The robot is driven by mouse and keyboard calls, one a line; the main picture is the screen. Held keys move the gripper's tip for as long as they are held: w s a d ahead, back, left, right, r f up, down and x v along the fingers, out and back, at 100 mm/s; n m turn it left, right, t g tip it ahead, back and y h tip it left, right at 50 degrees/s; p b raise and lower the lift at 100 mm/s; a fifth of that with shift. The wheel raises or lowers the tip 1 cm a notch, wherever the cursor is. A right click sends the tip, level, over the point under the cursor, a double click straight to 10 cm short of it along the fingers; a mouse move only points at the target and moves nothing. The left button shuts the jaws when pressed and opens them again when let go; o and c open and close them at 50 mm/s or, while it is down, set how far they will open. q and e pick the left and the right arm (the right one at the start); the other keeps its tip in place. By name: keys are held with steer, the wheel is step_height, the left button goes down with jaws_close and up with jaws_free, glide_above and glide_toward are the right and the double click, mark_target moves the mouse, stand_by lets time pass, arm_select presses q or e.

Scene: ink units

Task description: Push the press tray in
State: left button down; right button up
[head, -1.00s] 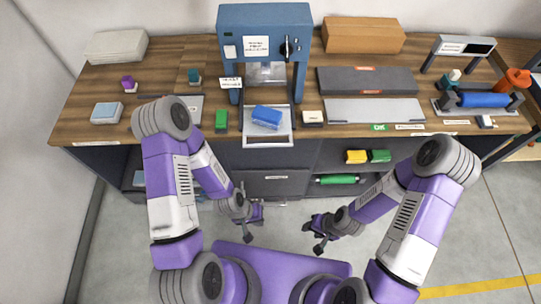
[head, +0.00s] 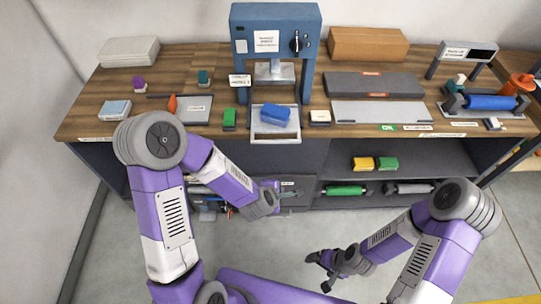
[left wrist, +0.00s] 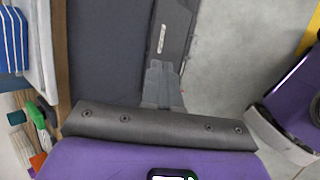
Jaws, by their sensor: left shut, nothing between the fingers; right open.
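The press tray (head: 277,138) is a pale metal tray sticking out from the front of the blue press (head: 275,22), reaching the bench's front edge. A blue block (head: 275,114) sits on it. Part of the tray (left wrist: 42,70) and the striped blue block (left wrist: 14,40) show at the left of the left wrist view. My left gripper (head: 286,194) is below the tray's front, before the cabinet, apart from the tray. Its fingers (left wrist: 163,88) are shut and empty. My right gripper (head: 324,270) is open and empty, low and well away from the bench.
A green block (head: 229,119) stands left of the tray and a small pale-topped block (head: 319,117) right of it. A grey slab (head: 378,112) lies further right. Shelves below hold a green roller (head: 345,190) and yellow block (head: 362,163). The floor before the bench is clear.

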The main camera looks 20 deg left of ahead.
arm_select(q)
step_height(320, 180, up, 10)
steer(key=a+n+t+y+b, duration=0.35)
steer(key=n+y+b, duration=0.2)
steer(key=n, duration=1.35)
arm_select(e)
step_height(320, 180, down, 8)
arm_select(q)
steer(key=w+d+r+p+x, duration=0.1)
steer(key=p+x, duration=0.4)
steer(key=x, duration=0.8)
steer(key=shift+w+r, duration=0.45)
arm_select(e)
step_height(320, 180, up, 6)
steer(key=shift+r, duration=0.2)
arm_select(q)
steer(key=shift+t+h, duration=0.25)
